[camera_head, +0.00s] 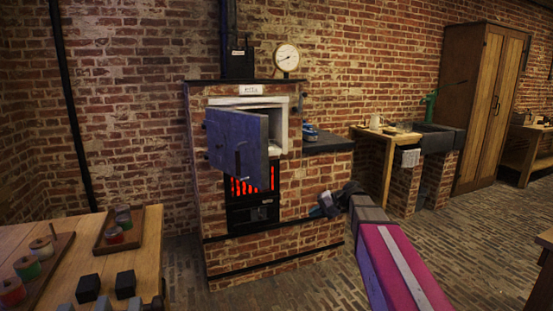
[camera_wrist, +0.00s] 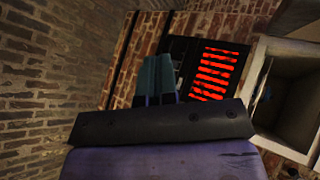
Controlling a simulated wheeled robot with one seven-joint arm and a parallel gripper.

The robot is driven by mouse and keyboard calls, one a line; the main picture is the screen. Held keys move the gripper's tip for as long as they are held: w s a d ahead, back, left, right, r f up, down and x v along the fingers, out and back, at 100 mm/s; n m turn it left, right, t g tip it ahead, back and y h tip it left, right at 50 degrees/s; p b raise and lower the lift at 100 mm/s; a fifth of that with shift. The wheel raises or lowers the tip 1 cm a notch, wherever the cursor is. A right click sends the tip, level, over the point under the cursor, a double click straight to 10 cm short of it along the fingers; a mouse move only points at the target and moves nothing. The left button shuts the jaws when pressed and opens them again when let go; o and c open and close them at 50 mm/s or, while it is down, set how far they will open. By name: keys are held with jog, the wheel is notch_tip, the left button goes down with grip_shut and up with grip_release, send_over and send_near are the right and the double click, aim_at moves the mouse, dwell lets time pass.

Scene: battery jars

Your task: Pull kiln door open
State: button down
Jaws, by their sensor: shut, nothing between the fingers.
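The kiln (camera_head: 215,200) is a brick block with a black top edge. Its blue-grey door (camera_head: 237,145) stands ajar, swung outward with its hinge side at the left, and carries a dark handle (camera_head: 240,158). The pale kiln chamber (camera_head: 283,127) shows to the right of the door, and also in the wrist view (camera_wrist: 282,105). My gripper (camera_head: 322,207) is in front of the kiln's lower right, below and right of the door and apart from the handle. In the wrist view my gripper (camera_wrist: 155,78) has its fingers together and holds nothing.
A glowing red firebox grate (camera_head: 255,182) sits below the door; it also shows in the wrist view (camera_wrist: 215,75). A wooden table (camera_head: 90,260) with trays of jars is at the front left. A dark ledge (camera_head: 325,147) adjoins the kiln's right. Floor in front is clear.

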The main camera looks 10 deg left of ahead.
jog(key=w+a+r+n+g+y, duration=0.1)
jog(key=w+r+y, duration=0.2)
jog(key=r, duration=0.8)
jog(key=w+a+r+n+g+y, duration=0.15)
jog(key=w+r+y, duration=0.25)
jog(key=r, duration=0.6)
jog(key=s+a, duration=0.4)
jog(key=a, duration=0.9)
jog(key=shift+r+t, duration=0.2)
jog(key=shift+t, duration=0.15)
jog(key=shift+s, duration=0.1)
